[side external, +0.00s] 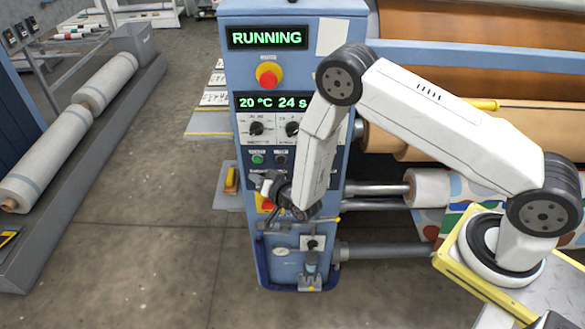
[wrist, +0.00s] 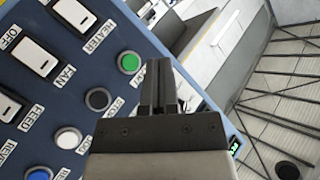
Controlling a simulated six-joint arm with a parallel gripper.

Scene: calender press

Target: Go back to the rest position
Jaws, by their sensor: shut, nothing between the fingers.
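My gripper (wrist: 159,88) shows in the wrist view with its two dark fingers together and nothing between them. In the side view my gripper (side external: 262,184) is in front of the lower part of the blue control panel (side external: 241,75), and my white arm hides part of that panel. The wrist view shows a blue panel (wrist: 108,62) with labelled white rocker switches and a green button (wrist: 129,63) just left of the fingers. The fingers overlap the panel's edge in the picture; I cannot tell whether they touch it.
The panel's upper display (side external: 267,38) reads RUNNING, and the lower one reads 20 °C 24 s. A red emergency button (side external: 268,75) sits between them. Large rollers (side external: 480,127) lie at the right behind my arm. Wrapped rolls (side external: 62,140) lie at the left.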

